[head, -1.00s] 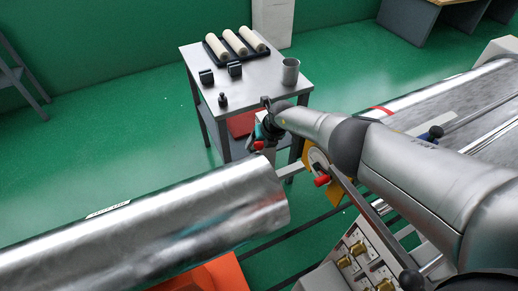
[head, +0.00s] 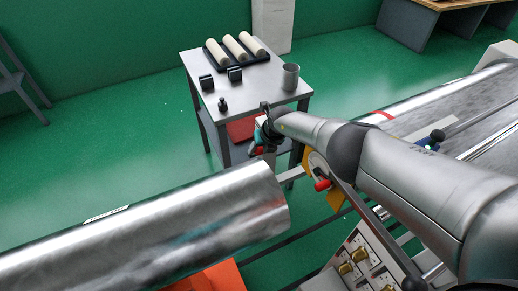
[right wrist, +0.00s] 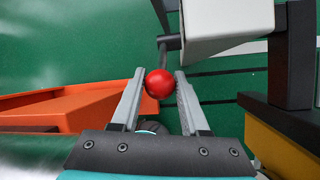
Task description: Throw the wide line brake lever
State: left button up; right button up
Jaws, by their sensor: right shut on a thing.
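A lever with a round red knob (right wrist: 159,84) shows in the right wrist view. Its thin dark rod (right wrist: 162,52) runs up from the knob to a dark pivot beside a white box-shaped housing (right wrist: 228,20). My right gripper (right wrist: 160,75) is shut on the red knob, one finger on each side. In the head view my right gripper (head: 259,146) is small and partly hidden by my forearm, with a bit of red at its tip. The lever's rod cannot be made out there. My left gripper is not in view.
A large silver foil roll (head: 150,225) lies at lower left, above an orange part (head: 210,278). A second red knob (head: 322,185) sits near a yellow plate. A steel table (head: 250,85) with white rollers and a cup (head: 290,76) stands behind. Green floor is free at left.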

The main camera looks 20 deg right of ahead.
grip_shut()
dwell(0.6)
jog(key=shift+w+f+b, duration=0.1)
jog(key=shift+b, duration=0.3)
jog(key=b, duration=0.4)
jog(key=w+g+b, duration=0.1)
jog(key=b, duration=0.2)
jog(key=w+r+g+b, duration=0.1)
jog(key=b, duration=0.3)
jog(key=shift+a+h+b, duration=0.25)
jog(key=shift+h+b, duration=0.05)
jog(key=shift+b, duration=0.05)
jog(key=shift+w+r+g+b, duration=0.15)
jog(key=shift+g+b, duration=0.25)
jog(key=shift+b, duration=0.2)
